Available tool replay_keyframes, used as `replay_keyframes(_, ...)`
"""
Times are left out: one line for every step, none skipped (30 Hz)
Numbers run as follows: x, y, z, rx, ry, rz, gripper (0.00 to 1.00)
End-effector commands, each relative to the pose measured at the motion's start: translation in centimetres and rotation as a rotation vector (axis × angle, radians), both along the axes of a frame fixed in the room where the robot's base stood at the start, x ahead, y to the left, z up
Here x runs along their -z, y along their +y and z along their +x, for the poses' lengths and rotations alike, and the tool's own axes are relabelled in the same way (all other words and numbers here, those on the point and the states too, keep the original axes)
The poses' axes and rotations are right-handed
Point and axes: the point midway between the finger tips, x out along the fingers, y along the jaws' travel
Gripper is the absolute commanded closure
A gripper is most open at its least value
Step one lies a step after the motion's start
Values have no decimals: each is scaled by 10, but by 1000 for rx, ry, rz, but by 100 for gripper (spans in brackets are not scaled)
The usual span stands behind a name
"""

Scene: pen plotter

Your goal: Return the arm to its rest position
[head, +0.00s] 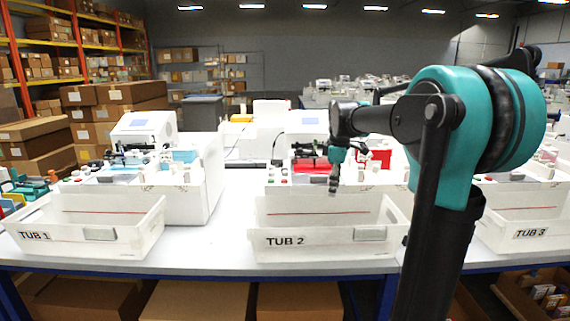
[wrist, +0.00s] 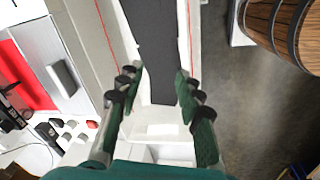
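My gripper (head: 335,186) hangs pointing down above the tub labelled TUB 2 (head: 325,254), in front of the middle plotter. In the wrist view its two green-and-black fingers (wrist: 159,88) stand apart. A long dark grey shape (wrist: 157,50) shows between and beyond the fingertips, between pale tub walls with red lines. I cannot tell what it is or how near the fingers it lies. My teal and black arm reaches in from the right of the head view and hides part of the table and the machines behind.
TUB 1 (head: 98,249) stands left and TUB 3 (head: 530,233) right along the front of the white table (head: 220,262). White plotters (head: 292,165) stand behind the tubs. A wooden barrel (wrist: 285,32) stands on the floor in the wrist view. Cardboard boxes fill the left background.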

Motion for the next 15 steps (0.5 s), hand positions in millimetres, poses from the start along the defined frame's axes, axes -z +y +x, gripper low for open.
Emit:
replay_keyframes(24, -3, -23, 103, -19, 17, 64)
replay_keyframes(38, -5, -35, 172, -30, 30, 64)
replay_keyframes(57, -7, -53, 263, -47, 49, 64)
replay_keyframes(70, -8, -67, 331, -57, 63, 64)
replay_keyframes(84, -9, -80, 399, -69, 79, 64)
replay_keyframes(104, -11, -100, 490, -83, 101, 64)
replay_keyframes(118, -12, -115, 557, -95, 118, 64)
replay_keyframes(131, -13, -131, 624, -106, 136, 64)
replay_keyframes(149, -14, -151, 709, -119, 159, 64)
replay_keyframes(161, -15, -165, 769, -129, 178, 64)
replay_keyframes(173, -16, -180, 825, -136, 194, 64)
replay_keyframes(187, -17, -196, 895, -147, 216, 64)
replay_keyframes(196, -17, -208, 942, -153, 232, 64)
replay_keyframes(205, -18, -219, 985, -159, 246, 64)
replay_keyframes(215, -18, -232, 1035, -165, 264, 64)
